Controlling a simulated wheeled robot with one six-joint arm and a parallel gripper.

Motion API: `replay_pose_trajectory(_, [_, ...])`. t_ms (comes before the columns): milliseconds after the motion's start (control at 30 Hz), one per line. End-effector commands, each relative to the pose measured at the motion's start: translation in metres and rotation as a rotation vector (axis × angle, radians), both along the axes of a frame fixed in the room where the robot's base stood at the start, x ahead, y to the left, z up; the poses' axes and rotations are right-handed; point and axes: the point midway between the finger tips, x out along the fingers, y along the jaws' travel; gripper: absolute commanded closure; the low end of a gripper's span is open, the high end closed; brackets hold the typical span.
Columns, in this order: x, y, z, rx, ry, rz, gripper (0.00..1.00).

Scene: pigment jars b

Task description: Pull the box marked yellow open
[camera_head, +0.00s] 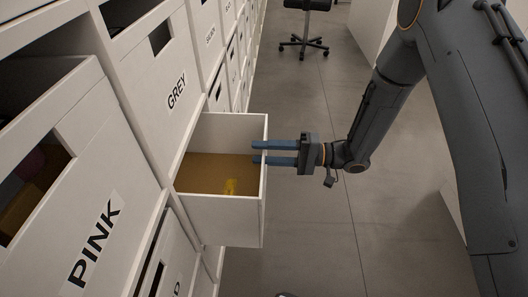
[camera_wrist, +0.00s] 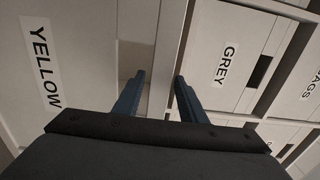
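The box marked yellow is pulled out as an open drawer (camera_head: 230,222) in the head view, with its brown floor showing. Its front with the YELLOW label (camera_wrist: 40,62) fills the left of the wrist view; the label is hidden in the head view. A small yellow thing (camera_head: 230,187) lies inside. My gripper (camera_head: 254,153) is at the box's front wall, its fingers apart and their tips overlapping the wall's edge. In the wrist view my gripper (camera_wrist: 160,78) has one finger by the box's hand cut-out (camera_wrist: 132,58). I cannot tell whether the fingers touch the box.
The box marked grey (camera_head: 165,85) is behind, and the box marked pink (camera_head: 70,190) is at the left, in the same white shelving. The floor (camera_head: 310,240) right of the open box is clear. A chair (camera_head: 304,42) stands far back.

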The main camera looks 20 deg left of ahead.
Motion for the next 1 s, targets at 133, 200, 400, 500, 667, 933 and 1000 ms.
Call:
replay_pose_trajectory(133, [0.000,0.000,0.000,0.000,0.000,0.000,0.58])
replay_pose_trajectory(200, [0.000,0.000,0.000,0.000,0.001,0.000,0.58])
replay_pose_trajectory(400, [0.003,-0.007,0.000,0.001,0.001,-0.003,0.58])
replay_pose_trajectory(500, [0.008,-0.020,0.000,0.000,0.000,-0.004,0.58])
replay_pose_trajectory(667, [0.016,-0.046,0.000,0.000,0.000,-0.004,0.58])
replay_pose_trajectory(933, [0.025,-0.072,0.000,0.000,0.000,-0.002,0.58])
replay_pose_trajectory(1000, [0.025,-0.074,0.000,0.000,0.000,-0.001,0.58])
